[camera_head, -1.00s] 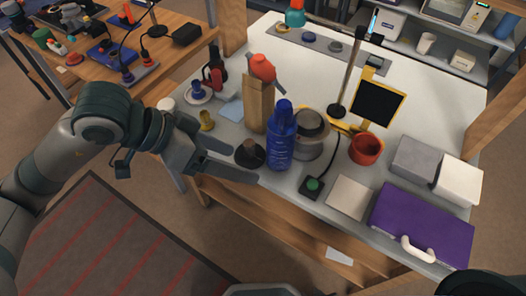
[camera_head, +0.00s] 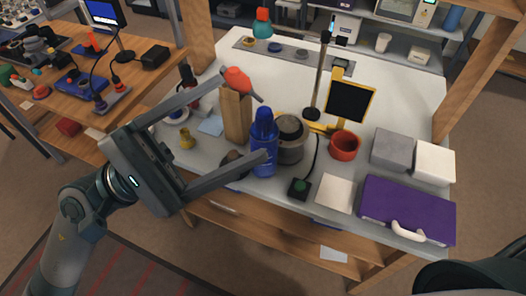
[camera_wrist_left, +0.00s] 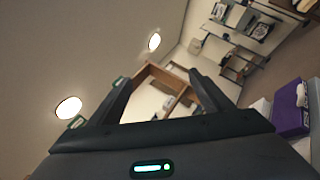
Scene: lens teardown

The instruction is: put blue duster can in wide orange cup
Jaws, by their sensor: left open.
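The blue duster can (camera_head: 263,137) stands upright near the front edge of the white table, left of centre. The wide orange cup (camera_head: 345,145), reddish orange, stands to its right with its open top up. My left gripper (camera_head: 245,119) is open and empty, its two long fingers spread wide. In the head view its nearer finger crosses the lower part of the can, and its farther finger ends by the orange-red spray head. Whether a finger touches the can I cannot tell. In the left wrist view the open fingers show, but not the can or cup. My right gripper is not in view.
A black switch box (camera_head: 299,187), a purple case (camera_head: 408,209) and grey and white boxes sit to the right. The table's back middle is clear.

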